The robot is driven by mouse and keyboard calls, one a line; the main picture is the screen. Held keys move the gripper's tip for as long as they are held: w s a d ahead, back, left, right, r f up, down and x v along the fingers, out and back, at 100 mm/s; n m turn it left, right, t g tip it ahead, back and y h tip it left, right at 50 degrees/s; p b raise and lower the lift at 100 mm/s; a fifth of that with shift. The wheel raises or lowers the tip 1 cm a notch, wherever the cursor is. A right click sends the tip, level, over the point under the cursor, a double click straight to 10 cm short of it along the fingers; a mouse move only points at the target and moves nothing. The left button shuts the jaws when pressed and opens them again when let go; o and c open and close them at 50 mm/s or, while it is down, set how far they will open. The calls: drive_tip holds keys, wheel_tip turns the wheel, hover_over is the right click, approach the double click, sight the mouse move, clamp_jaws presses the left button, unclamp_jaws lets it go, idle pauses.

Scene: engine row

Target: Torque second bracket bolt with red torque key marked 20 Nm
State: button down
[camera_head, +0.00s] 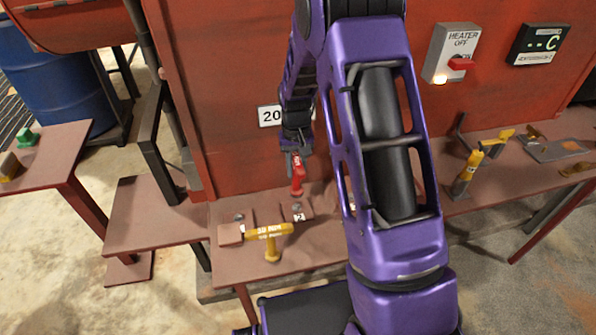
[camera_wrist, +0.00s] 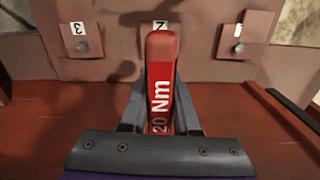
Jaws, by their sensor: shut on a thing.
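The red torque key (camera_wrist: 160,90), lettered "20 Nm", stands between the fingers of my gripper (camera_wrist: 159,108), which is shut on it. In the head view the red key (camera_head: 297,176) hangs below my gripper (camera_head: 295,153), above the shelf. Bolt 3 (camera_wrist: 83,46) and bolt 1 (camera_wrist: 238,48) show. The key covers the place below tag 2 (camera_wrist: 160,26), so the second bolt is hidden there. I cannot tell whether the key touches it.
Another yellow-handled tool (camera_head: 467,172) stands on the right shelf. A blue barrel (camera_head: 50,75) is far left.

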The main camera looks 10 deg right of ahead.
sight(297, 190)
drive_tip(key=shift+s, duration=0.1)
idle(0.4)
drive_tip(key=shift+f+b, duration=2.35)
drive_tip(key=shift+f, duration=0.85)
drive_tip(key=shift+f, duration=0.25)
drive_tip(key=shift+m, duration=1)
drive_tip(key=shift+r+p, duration=1.55)
drive_tip(key=shift+r, duration=1.2)
